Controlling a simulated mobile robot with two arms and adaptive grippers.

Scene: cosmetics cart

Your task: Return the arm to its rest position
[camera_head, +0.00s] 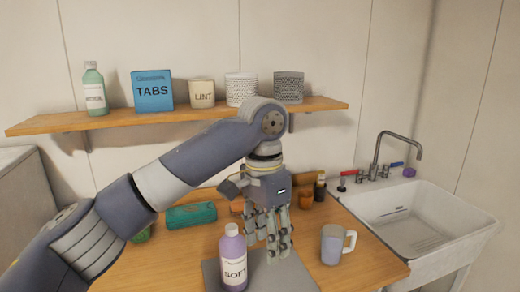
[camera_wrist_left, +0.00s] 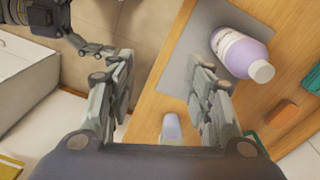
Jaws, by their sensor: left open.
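My left arm reaches in from the left in the head view. Its gripper (camera_head: 268,246) points down over the wooden counter (camera_head: 345,280), just right of and apparently behind the purple SOFT bottle (camera_head: 232,262). The bottle stands upright on a grey mat (camera_head: 290,276). The bottle (camera_wrist_left: 236,48) lies outside the fingers, to the right. Part of what looks like my right gripper (camera_wrist_left: 92,46) shows at upper left in the wrist view; its opening is unclear.
A grey-lilac mug (camera_head: 331,246) stands to the right. A teal case (camera_head: 191,216), amber jar (camera_head: 306,200) and dark bottle (camera_head: 320,189) are at the back. A sink (camera_head: 425,226) is at right. A shelf (camera_head: 205,113) with a blue TABS box (camera_head: 152,91) hangs behind my arm.

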